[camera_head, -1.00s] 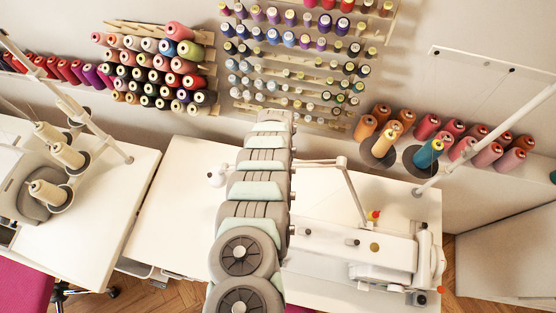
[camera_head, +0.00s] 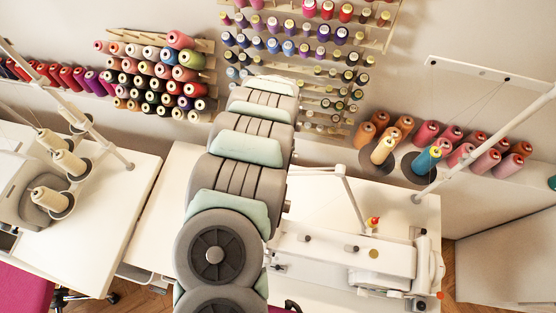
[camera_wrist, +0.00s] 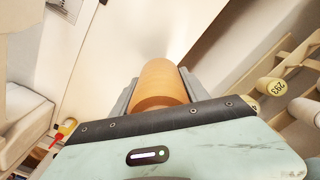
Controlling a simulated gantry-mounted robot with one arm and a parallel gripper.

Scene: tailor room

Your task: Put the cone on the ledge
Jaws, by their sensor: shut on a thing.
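An orange-tan cone (camera_wrist: 160,88) sits between the fingers of my gripper (camera_wrist: 158,76) in the wrist view. The grey fingers are shut on its two sides. In the head view my own arm hides the gripper and the held cone. The pale ledge (camera_head: 538,172) runs along the wall and bears a row of orange, pink and red cones (camera_head: 455,150) at the right. Its stretch behind my arm is hidden.
A wall rack with small spools (camera_head: 330,55) is behind my arm. A peg rack of larger cones (camera_head: 160,75) hangs left of it. A white sewing machine (camera_head: 350,255) with a thread stand is on the table at right. Spools (camera_wrist: 270,88) show close at right in the wrist view.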

